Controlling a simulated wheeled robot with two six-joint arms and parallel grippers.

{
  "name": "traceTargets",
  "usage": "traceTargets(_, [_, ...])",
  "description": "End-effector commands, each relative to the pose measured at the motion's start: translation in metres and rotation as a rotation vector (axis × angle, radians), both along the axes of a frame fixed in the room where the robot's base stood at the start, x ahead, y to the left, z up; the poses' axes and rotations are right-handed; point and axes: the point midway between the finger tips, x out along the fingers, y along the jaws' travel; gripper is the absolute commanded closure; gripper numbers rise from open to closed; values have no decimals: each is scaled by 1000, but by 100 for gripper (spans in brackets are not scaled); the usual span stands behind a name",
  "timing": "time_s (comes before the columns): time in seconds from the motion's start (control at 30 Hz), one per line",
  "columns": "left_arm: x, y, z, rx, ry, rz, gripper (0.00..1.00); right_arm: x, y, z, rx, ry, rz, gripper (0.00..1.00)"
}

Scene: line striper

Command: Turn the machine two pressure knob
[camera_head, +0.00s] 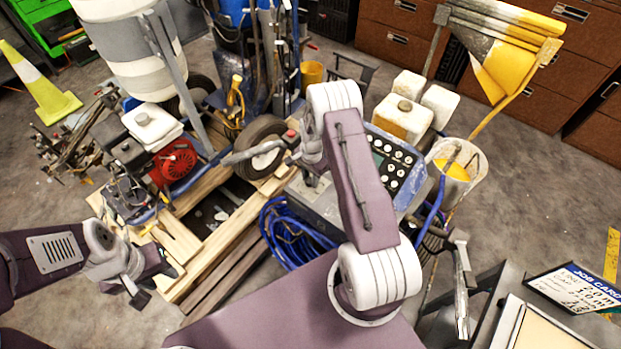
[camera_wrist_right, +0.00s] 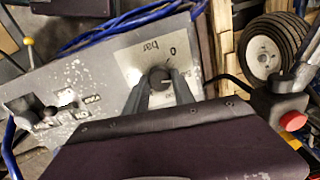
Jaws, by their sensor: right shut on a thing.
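In the right wrist view a small dark knob (camera_wrist_right: 160,79) sits on a pale plate (camera_wrist_right: 138,53) marked "bar" and "0". The plate is on a worn grey panel (camera_wrist_right: 90,72). My right gripper (camera_wrist_right: 160,88) is shut on the knob, one grey finger on each side. In the head view my right arm hides the knob and most of that gripper. My left gripper (camera_head: 156,284) is open and empty at the lower left, over the floor beside the wooden pallet. No machine number is readable.
A red button (camera_wrist_right: 292,121) on a black box and a wheel (camera_wrist_right: 272,47) are right of the knob. Blue hose (camera_head: 287,236) hangs beside the grey machine. A black control panel (camera_head: 394,160) lies right of my arm. A job card (camera_head: 578,288) stands at the lower right.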

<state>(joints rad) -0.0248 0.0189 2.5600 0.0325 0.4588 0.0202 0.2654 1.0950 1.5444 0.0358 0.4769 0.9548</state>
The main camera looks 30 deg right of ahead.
Motion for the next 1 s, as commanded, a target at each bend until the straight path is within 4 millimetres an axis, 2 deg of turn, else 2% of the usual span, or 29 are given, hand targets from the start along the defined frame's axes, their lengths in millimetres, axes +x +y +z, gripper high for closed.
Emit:
traceTargets(0.17, [0, 0, -4, 0, 0, 0, 64, 1, 0, 0, 1, -2, 102, 100])
traceTargets(1.0, [0, 0, -22, 0, 0, 0, 64, 2, 0, 1, 0, -2, 837, 100])
